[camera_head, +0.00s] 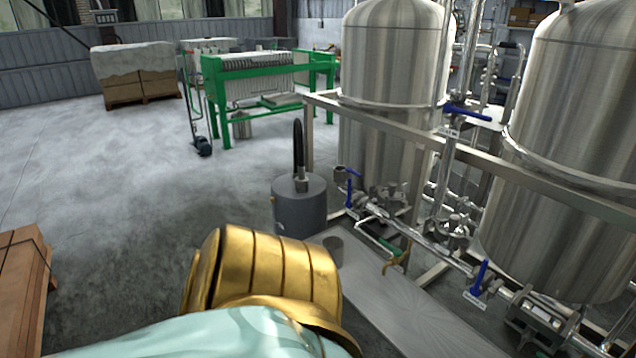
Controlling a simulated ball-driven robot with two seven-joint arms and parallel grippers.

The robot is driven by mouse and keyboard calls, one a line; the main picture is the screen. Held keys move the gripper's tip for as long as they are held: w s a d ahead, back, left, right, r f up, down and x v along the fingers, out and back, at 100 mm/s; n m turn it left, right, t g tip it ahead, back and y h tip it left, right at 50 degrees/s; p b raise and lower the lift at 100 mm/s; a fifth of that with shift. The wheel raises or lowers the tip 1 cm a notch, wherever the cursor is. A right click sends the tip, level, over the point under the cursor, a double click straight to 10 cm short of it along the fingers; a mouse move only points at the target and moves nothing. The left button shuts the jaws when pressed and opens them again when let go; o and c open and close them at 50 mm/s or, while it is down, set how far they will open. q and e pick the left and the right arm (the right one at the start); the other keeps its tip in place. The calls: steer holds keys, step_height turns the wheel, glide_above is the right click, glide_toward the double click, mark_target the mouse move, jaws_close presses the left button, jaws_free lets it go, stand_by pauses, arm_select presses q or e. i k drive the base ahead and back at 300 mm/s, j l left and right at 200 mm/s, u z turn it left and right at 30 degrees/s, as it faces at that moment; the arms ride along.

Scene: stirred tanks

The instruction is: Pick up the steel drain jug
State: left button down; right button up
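A small grey metal vessel, which looks like the steel drain jug (333,244), stands at the left end of a flat metal tray (425,318) on the floor. Its lower part is partly covered by a gold and teal part of my own body in the foreground. A brass-coloured tap (397,262) hangs over the tray to the right of the jug, apart from it. Neither of my grippers shows in the head view.
Two tall steel tanks (392,75) stand on a metal frame (480,160) with pipes and blue-handled valves. A grey drum (300,212) with a black hose stands behind the jug. A green filter press (262,85) is farther back. Floor at left is open, with a wooden crate (22,295) nearby.

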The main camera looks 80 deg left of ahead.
mark_target(334, 244)
steer(key=u, duration=2.45)
